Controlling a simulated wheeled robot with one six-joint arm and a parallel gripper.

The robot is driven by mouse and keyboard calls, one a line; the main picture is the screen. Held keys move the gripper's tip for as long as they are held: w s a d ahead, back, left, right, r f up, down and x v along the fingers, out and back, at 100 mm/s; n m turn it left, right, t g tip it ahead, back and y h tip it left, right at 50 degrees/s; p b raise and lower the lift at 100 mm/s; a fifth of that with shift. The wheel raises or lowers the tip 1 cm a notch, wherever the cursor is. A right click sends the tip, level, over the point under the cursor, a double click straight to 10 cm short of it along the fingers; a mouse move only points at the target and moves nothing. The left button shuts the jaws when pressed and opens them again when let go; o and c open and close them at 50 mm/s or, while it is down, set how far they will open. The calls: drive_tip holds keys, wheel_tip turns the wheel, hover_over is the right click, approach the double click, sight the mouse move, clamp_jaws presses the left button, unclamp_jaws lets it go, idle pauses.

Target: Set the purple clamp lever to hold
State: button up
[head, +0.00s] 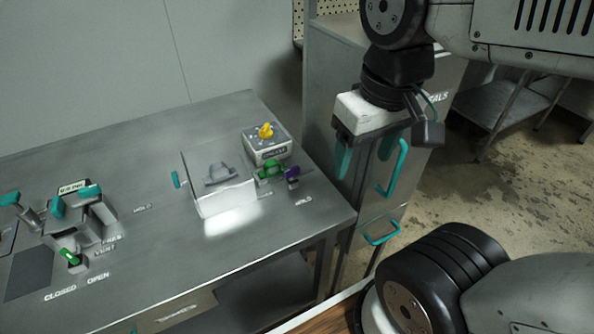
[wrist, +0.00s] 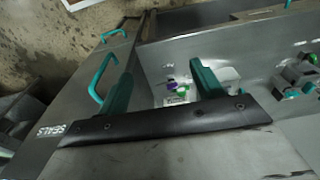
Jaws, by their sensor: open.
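The purple clamp lever (head: 292,172) stands at the right end of the grey bench, beside a green knob (head: 271,168), with a white label on the bench just in front of it. It looks small, and I cannot read its exact setting. In the wrist view the purple lever (wrist: 171,85) shows between my fingers, some way beyond them. My gripper (head: 365,152) is open and empty, with teal fingers pointing down. It hangs to the right of the lever and apart from it, in front of a grey cabinet. It also shows in the wrist view (wrist: 162,68).
A box with a yellow knob (head: 265,131) stands behind the lever. A pale boxy unit (head: 218,182) is to its left. Teal-handled fixtures (head: 78,215) stand at the bench's left. The grey cabinet (head: 335,95) with teal handles adjoins the bench's right end.

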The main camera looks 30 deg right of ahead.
idle(0.4)
drive_tip(key=c, duration=0.5)
drive_tip(key=shift+w+f, duration=0.1)
drive_tip(key=shift+f, duration=0.15)
drive_tip(key=shift+c, duration=1.1)
drive_tip(key=m+g, duration=0.2)
drive_tip(key=m, duration=1.4)
hover_over(292, 169)
wheel_tip(292, 169, down, 14)
drive_tip(key=shift+f, duration=0.1)
drive_tip(key=shift+t, duration=0.3)
drive_tip(key=shift+f+m, duration=0.5)
wheel_tip(292, 169, down, 7)
drive_tip(key=shift+r, duration=0.15)
